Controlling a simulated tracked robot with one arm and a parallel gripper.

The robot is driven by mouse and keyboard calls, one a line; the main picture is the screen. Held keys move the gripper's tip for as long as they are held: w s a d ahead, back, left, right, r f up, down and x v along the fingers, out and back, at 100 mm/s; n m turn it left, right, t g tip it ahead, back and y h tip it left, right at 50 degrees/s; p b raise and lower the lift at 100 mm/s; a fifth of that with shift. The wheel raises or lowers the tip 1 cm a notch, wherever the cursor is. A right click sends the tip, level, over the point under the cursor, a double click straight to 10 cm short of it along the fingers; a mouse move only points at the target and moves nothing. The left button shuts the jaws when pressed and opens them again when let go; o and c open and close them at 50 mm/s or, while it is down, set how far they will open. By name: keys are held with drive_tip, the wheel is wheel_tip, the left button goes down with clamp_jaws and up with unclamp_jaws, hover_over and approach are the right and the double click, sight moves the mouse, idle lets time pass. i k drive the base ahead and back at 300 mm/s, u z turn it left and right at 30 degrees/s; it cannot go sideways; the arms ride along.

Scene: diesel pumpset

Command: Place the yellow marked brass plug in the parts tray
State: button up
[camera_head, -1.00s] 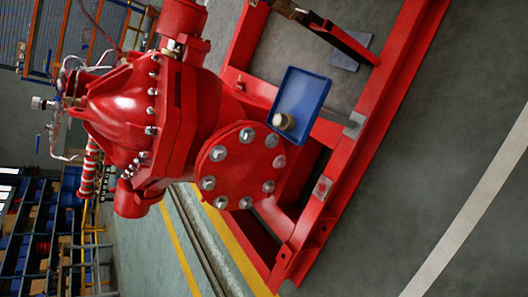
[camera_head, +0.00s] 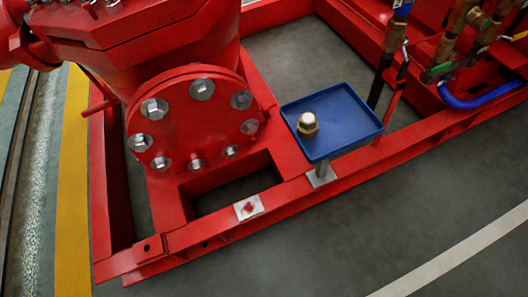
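A blue parts tray (camera_head: 352,133) stands on a short post at the red base frame, right of the round bolted flange. One brass plug (camera_head: 307,124) with a hexagonal body and a pale top sits in the left part of the tray, seemingly upright. A yellow mark on it is too small to make out. My gripper is not in view, so its opening and contents cannot be seen.
A red pump casing with a bolted flange (camera_head: 193,122) stands left of the tray. Behind and right are brass valves (camera_head: 455,45), a dark hose and a blue pipe (camera_head: 482,97). Grey floor (camera_head: 330,240) in front is clear.

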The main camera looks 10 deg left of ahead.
sight(342, 118)
drive_tip(key=u, duration=0.4)
drive_tip(key=i, duration=1.7)
drive_tip(key=z, duration=0.35)
